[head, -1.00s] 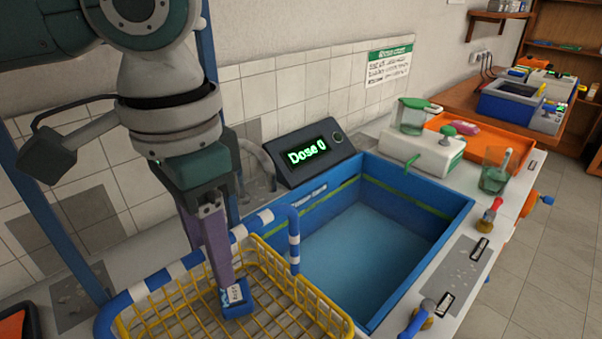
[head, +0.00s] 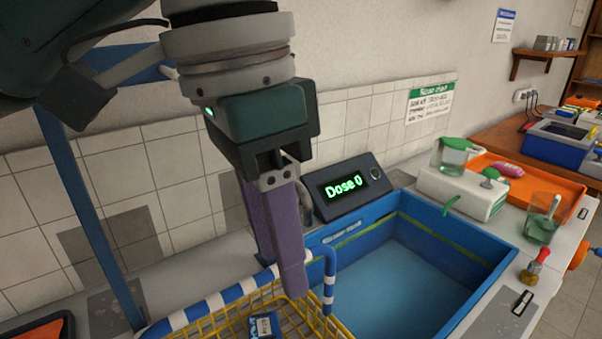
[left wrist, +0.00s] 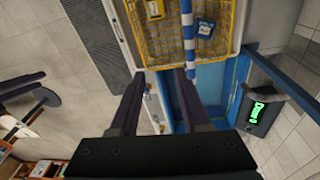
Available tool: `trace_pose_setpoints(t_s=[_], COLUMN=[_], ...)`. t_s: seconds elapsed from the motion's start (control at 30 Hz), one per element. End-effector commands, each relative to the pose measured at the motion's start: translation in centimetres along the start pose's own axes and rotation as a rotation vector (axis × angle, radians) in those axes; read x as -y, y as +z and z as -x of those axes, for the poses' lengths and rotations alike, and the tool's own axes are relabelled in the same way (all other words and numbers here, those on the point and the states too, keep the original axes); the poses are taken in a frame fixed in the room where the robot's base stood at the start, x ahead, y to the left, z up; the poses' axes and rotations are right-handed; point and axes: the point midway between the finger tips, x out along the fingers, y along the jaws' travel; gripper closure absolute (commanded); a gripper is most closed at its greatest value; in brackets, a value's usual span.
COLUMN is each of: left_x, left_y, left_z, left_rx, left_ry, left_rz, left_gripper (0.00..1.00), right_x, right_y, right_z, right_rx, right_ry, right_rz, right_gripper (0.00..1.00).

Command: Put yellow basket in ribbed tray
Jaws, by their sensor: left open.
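The yellow basket (head: 300,318) is a wire basket with a blue-and-white striped handle (head: 235,293), at the bottom of the head view and partly cut off. In the left wrist view the basket (left wrist: 168,48) shows at the top, with the handle across it. A small blue labelled packet (head: 263,328) and a yellow item (left wrist: 154,9) lie inside it. My left gripper (head: 282,285) is open and points down over the basket, close to the handle. Its fingers (left wrist: 158,74) are apart with nothing between them. I cannot make out the ribbed tray. My right gripper is out of view.
A blue basin (head: 400,270) lies right of the basket, with a "Dose 0" display (head: 345,187) behind it. A white box (head: 460,195), a glass beaker (head: 542,222) and an orange tray (head: 555,185) stand to the right. A tiled wall closes the back.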

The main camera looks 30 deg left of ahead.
Motion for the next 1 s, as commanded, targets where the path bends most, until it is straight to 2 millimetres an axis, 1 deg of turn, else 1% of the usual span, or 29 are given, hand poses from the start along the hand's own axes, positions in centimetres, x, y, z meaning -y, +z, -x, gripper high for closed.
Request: trace_pose_setpoints(t_s=[0.03,0.1,0.2,0.27,0.37,0.47,0.5,0.6,0.7,0.8,1.0], left_x=[-2.0,-3.8,-5.6,-6.1,-5.9,-4.7,-4.2,-3.0,-2.3,-2.0,-2.0], left_y=[0.2,0.1,0.7,1.4,3.5,6.5,7.8,10.6,12.5,13.2,13.1], left_z=[-1.8,-3.6,-5.5,-6.5,-7.9,-9.0,-9.3,-9.8,-9.9,-9.9,-9.9], left_rx=[-0.036,-0.107,-0.197,-0.241,-0.281,-0.280,-0.269,-0.236,-0.210,-0.199,-0.199], left_ry=[0.044,0.081,0.110,0.109,0.072,-0.002,-0.033,-0.106,-0.153,-0.172,-0.173], left_rz=[-0.025,-0.035,-0.006,0.033,0.121,0.208,0.237,0.289,0.314,0.321,0.320], left_gripper=[0.53,0.53,0.53,0.53,0.53,0.53,0.53,0.53,0.53,0.53,0.53], right_x=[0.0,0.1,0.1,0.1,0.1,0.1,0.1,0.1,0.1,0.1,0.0], right_y=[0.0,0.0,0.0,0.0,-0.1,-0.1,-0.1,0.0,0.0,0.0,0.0], right_z=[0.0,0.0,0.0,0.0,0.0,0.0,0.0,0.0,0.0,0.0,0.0], right_rx=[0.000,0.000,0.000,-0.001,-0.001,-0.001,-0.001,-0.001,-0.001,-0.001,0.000], right_ry=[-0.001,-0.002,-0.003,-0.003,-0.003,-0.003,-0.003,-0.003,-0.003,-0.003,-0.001], right_rz=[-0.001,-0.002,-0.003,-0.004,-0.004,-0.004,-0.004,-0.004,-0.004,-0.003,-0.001], right_gripper=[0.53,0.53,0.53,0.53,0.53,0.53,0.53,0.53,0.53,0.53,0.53])
